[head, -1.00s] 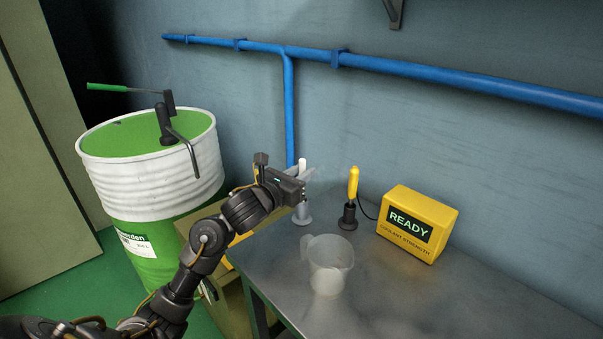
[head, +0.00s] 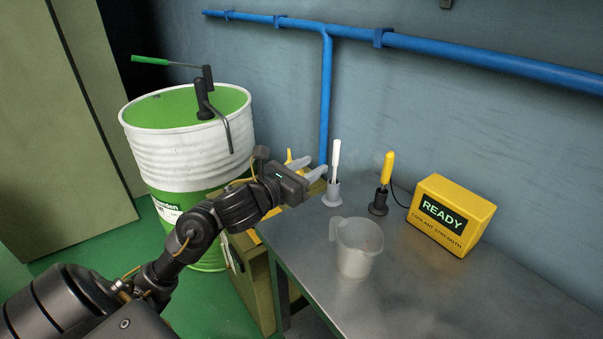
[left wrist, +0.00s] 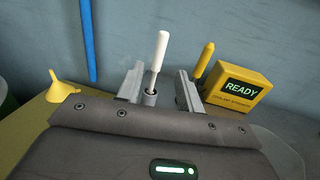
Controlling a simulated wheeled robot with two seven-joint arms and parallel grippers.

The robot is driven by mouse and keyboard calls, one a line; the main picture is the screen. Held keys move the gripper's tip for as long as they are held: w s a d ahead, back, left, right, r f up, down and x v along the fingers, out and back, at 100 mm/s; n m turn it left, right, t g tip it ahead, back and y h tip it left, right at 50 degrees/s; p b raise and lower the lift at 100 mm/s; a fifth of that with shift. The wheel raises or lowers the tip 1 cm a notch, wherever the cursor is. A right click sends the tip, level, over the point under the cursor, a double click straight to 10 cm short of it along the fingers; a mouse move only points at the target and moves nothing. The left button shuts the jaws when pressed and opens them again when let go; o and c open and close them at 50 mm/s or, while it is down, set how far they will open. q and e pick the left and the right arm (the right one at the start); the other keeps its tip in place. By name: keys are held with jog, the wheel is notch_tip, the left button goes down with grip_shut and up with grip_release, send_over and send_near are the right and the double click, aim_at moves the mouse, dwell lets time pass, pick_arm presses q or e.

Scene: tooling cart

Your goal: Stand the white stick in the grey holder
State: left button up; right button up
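The white stick (head: 336,158) stands upright in the grey holder (head: 332,192) at the back left of the metal table. In the left wrist view the white stick (left wrist: 157,56) rises from the grey holder (left wrist: 150,97), seen between and beyond my fingers. My left gripper (head: 316,170) is open and empty, its fingers pointing toward the stick from the left, apart from it. In the left wrist view both fingers of my left gripper (left wrist: 160,88) are spread. My right gripper is not in view.
A translucent jug (head: 357,250) stands near the table's front edge. A yellow-handled probe (head: 388,168) stands in a dark holder (head: 378,205), wired to a yellow READY box (head: 449,217). A yellow funnel (left wrist: 58,88) and a green-white drum (head: 190,150) are at left. The table's right is clear.

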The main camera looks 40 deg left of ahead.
pick_arm(q)
jog(key=shift+s+a, duration=0.25)
jog(key=shift+s, duration=1.05)
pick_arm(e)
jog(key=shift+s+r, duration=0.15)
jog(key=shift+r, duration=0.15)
